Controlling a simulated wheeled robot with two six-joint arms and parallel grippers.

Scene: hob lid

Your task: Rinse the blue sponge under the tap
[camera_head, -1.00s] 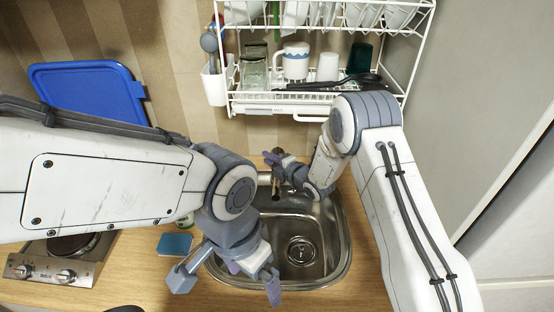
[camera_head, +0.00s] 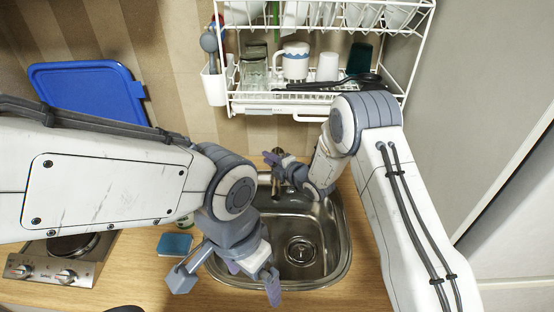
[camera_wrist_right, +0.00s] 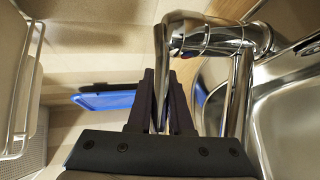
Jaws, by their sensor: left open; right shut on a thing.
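The blue sponge (camera_head: 175,244) lies flat on the wooden counter, left of the steel sink (camera_head: 340,262). My left gripper (camera_head: 227,284) is open and empty, its fingers wide apart over the counter edge and the sink's front left. Its left finger is just below the sponge in the picture, not around it. My right gripper (camera_head: 274,165) is at the tap (camera_head: 264,179) behind the sink. In the right wrist view the gripper (camera_wrist_right: 161,82) is shut on a thin chrome part of the tap (camera_wrist_right: 236,42). I see no water running.
A hob (camera_head: 50,268) stands at the left of the counter. A blue lid (camera_head: 88,88) leans at the wall behind my left arm. A white dish rack (camera_head: 300,107) with cups hangs above the sink. The sink bowl is empty around its drain.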

